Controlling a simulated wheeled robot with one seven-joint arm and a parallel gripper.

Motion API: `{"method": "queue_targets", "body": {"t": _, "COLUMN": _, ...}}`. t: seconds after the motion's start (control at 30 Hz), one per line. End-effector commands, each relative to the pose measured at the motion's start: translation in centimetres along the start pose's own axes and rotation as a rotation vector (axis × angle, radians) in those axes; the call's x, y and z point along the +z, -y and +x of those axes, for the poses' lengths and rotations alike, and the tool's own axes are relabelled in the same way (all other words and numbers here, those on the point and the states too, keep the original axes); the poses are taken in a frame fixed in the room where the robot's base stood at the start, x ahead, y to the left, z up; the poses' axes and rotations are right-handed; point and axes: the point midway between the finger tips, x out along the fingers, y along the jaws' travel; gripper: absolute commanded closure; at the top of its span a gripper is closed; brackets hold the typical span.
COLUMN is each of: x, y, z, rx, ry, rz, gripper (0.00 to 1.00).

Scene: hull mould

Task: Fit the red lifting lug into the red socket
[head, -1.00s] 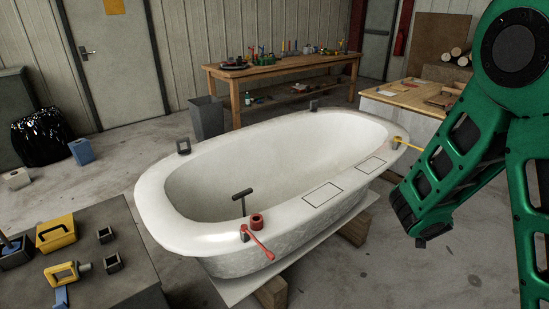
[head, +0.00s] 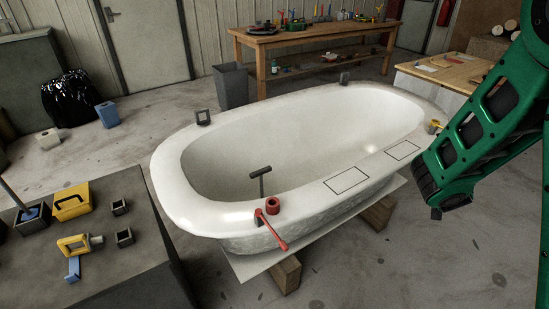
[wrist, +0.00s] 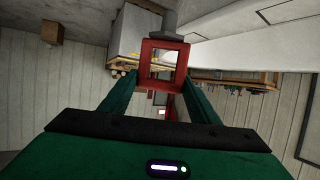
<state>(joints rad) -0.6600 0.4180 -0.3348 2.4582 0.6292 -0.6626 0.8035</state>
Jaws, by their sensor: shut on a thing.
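The red lifting lug (wrist: 163,43) is a square red frame with a grey stem (wrist: 168,22) pointing away from me in the wrist view. My gripper (wrist: 162,84) is shut on it, with a green finger at each side. In the head view a round red socket (head: 273,206) with a dark opening stands on the near rim of the white hull mould (head: 184,188). A red-handled lever (head: 274,234) sits beside it and hangs over the outer side. My gripper and the lug are outside the head view.
A grey bench (head: 135,265) at the left holds a yellow lug (head: 72,243), a yellow case (head: 72,201) and dark square sockets (head: 124,237). A black T-shaped post (head: 261,180) stands by the near rim. A wooden workbench (head: 300,38) is behind. Floor at the right is clear.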

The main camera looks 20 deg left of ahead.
Motion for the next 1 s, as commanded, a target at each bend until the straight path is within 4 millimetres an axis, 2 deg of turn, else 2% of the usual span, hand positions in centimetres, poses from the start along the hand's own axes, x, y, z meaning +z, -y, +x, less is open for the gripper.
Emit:
{"method": "queue_targets", "body": {"t": 0.27, "x": 0.9, "y": 12.7, "z": -3.6, "rx": -0.235, "ry": -0.006, "rz": -0.101, "gripper": 0.72}}
{"method": "queue_targets", "body": {"t": 0.47, "x": 2.0, "y": 21.8, "z": -8.2, "rx": -0.413, "ry": -0.020, "rz": -0.177, "gripper": 0.72}}
{"method": "queue_targets", "body": {"t": 0.6, "x": 3.0, "y": 27.6, "z": -12.2, "rx": -0.535, "ry": -0.033, "rz": -0.229, "gripper": 0.72}}
{"method": "queue_targets", "body": {"t": 0.8, "x": 4.5, "y": 34.6, "z": -18.6, "rx": -0.698, "ry": -0.056, "rz": -0.295, "gripper": 0.72}}
{"method": "queue_targets", "body": {"t": 1.0, "x": 5.6, "y": 38.6, "z": -23.4, "rx": -0.805, "ry": -0.075, "rz": -0.336, "gripper": 0.72}}
